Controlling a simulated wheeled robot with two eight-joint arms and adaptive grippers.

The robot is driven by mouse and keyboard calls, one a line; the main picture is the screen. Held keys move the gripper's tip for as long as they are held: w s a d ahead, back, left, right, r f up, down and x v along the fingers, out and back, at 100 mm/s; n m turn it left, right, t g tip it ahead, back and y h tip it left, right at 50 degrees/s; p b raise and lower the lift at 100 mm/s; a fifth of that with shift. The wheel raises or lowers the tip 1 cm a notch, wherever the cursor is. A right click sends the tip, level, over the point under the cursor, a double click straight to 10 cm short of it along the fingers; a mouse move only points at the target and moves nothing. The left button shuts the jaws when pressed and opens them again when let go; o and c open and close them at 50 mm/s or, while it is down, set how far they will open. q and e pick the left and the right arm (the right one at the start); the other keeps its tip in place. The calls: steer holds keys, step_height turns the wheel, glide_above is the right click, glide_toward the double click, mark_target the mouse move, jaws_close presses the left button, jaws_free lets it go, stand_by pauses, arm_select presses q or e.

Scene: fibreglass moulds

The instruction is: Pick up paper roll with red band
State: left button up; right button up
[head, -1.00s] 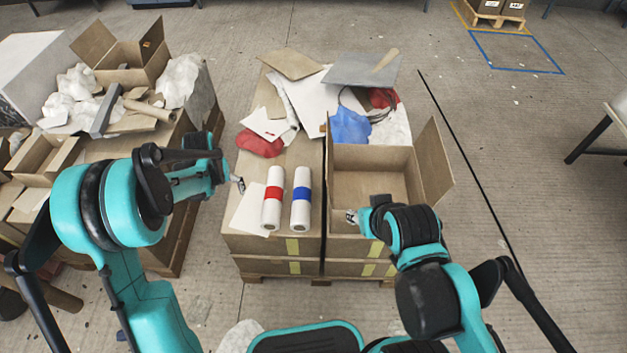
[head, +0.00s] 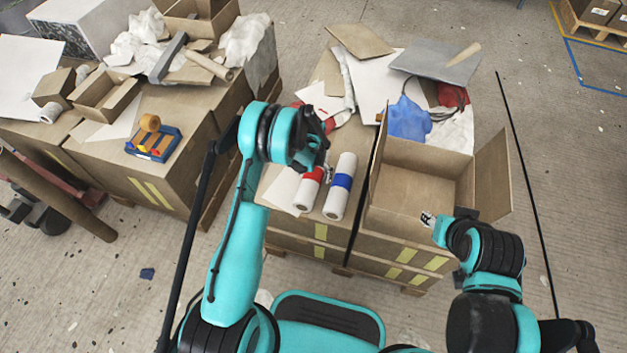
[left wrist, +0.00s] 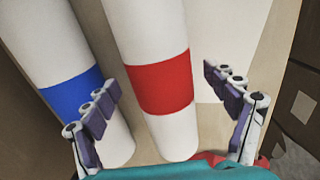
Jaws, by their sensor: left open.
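The white paper roll with the red band (head: 307,197) lies on the cardboard box stack in the head view, its upper part hidden by my left gripper. Beside it lies a similar roll with a blue band (head: 341,186). My left gripper (head: 325,172) is over the rolls. In the left wrist view, its open fingers (left wrist: 160,84) appear on either side of the red-band roll (left wrist: 160,85), with nothing held. The left finger overlaps the blue-band roll (left wrist: 72,93) in the picture. My right gripper (head: 429,219) is by the open box's front edge; its jaw state is unclear.
The open cardboard box (head: 418,165) stands right of the rolls. Behind lie a blue cloth (head: 408,119) and a grey board (head: 437,64). A second stack at left holds a tape dispenser (head: 153,142) and papers. Floor is free at right.

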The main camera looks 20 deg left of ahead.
arm_select(q)
steer(key=shift+f, duration=0.85)
steer(key=shift+r, duration=0.1)
steer(key=shift+c, duration=0.6)
steer(key=c, duration=1.6)
